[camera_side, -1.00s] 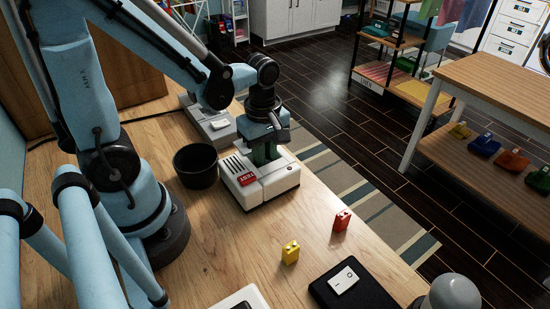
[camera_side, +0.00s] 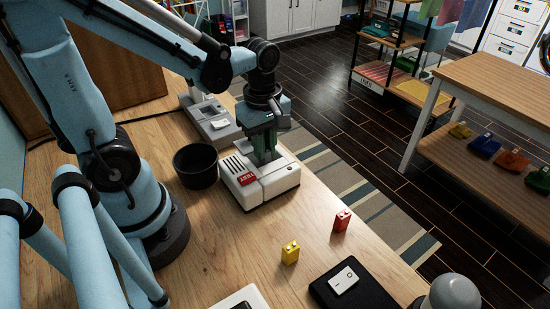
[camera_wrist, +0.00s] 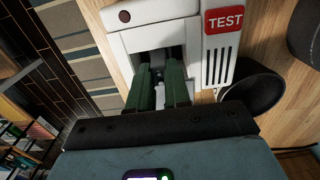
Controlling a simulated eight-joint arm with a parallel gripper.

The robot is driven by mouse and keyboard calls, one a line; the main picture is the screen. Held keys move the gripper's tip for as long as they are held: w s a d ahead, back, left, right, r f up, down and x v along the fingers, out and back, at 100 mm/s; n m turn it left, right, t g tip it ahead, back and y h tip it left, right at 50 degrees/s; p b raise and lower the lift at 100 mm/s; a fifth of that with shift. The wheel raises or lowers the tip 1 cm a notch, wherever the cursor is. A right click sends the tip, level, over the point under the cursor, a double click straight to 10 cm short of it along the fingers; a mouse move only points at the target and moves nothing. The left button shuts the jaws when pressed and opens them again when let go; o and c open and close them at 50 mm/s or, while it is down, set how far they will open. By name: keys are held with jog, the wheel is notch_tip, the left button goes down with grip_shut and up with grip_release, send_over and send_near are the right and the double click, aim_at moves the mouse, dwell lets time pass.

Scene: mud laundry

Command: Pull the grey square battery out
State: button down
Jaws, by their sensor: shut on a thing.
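The white tester (camera_side: 252,192) with the red TEST label stands on the wooden bench. It also shows in the wrist view (camera_wrist: 140,38), with a dark rectangular opening facing me. My gripper (camera_side: 263,156) is above this opening, its green fingers pointing down. In the wrist view my gripper (camera_wrist: 160,75) has its two fingers close together at the opening. The grey square battery (camera_wrist: 160,92) shows only as a small pale grey patch between the fingers. The fingers hide most of it, and I cannot tell how much is still inside the opening.
A black cup (camera_side: 195,166) stands close to the tester's left. A grey device (camera_side: 212,124) is behind. A yellow block (camera_side: 290,252), a red block (camera_side: 342,221) and a black pad (camera_side: 340,292) with a white piece are in front. Bench is clear between.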

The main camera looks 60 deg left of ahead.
jog(key=shift+r, duration=3.65)
